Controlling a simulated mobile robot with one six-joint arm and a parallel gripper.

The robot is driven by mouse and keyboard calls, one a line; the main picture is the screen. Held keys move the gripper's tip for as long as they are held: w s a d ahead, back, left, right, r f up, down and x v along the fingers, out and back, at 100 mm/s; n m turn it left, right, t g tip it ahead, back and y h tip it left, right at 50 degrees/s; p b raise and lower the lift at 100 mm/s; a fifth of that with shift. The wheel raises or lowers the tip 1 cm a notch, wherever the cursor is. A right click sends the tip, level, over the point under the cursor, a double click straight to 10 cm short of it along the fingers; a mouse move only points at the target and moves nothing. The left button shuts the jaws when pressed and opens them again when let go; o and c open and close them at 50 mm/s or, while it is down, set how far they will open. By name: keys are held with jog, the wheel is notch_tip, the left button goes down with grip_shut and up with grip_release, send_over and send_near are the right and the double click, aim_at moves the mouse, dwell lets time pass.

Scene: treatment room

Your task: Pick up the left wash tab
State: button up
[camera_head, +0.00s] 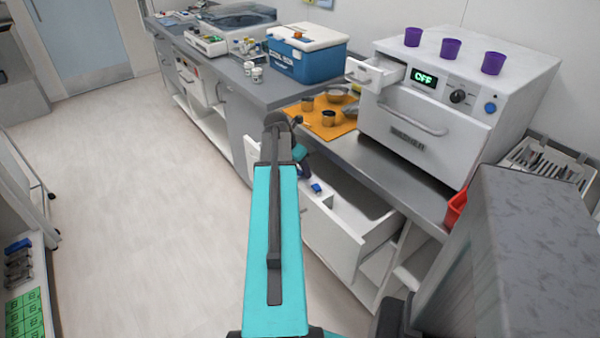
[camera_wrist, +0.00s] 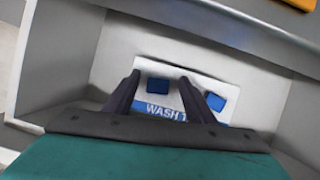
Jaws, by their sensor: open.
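In the wrist view, two blue wash tabs lie in an open drawer on a white panel (camera_wrist: 185,68) with a blue strip lettered "WASH T", the rest hidden. The left wash tab (camera_wrist: 158,85) shows between the tips of my gripper (camera_wrist: 160,76), which is open with nothing held. The right wash tab (camera_wrist: 215,101) is just outside the right finger. I cannot tell how far the fingers are above the left tab. In the head view, one blue tab (camera_head: 316,188) shows in the drawer, and my arm hides the other.
The open drawer (camera_head: 376,239) has walls around the tabs, with the counter edge (camera_wrist: 225,30) above. On the counter are an orange mat (camera_head: 318,127) with metal bowls, a blue cooler box (camera_head: 307,62) and a white sterilizer (camera_head: 430,150) bearing purple cups. The floor to the left is clear.

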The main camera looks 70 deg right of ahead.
aim_at(299, 171)
jog(key=shift+c, duration=0.3)
jog(key=c, duration=1.1)
jog(key=shift+o, duration=0.2)
jog(key=shift+r, duration=0.1)
notch_tip(299, 171, up, 10)
dwell(0.5)
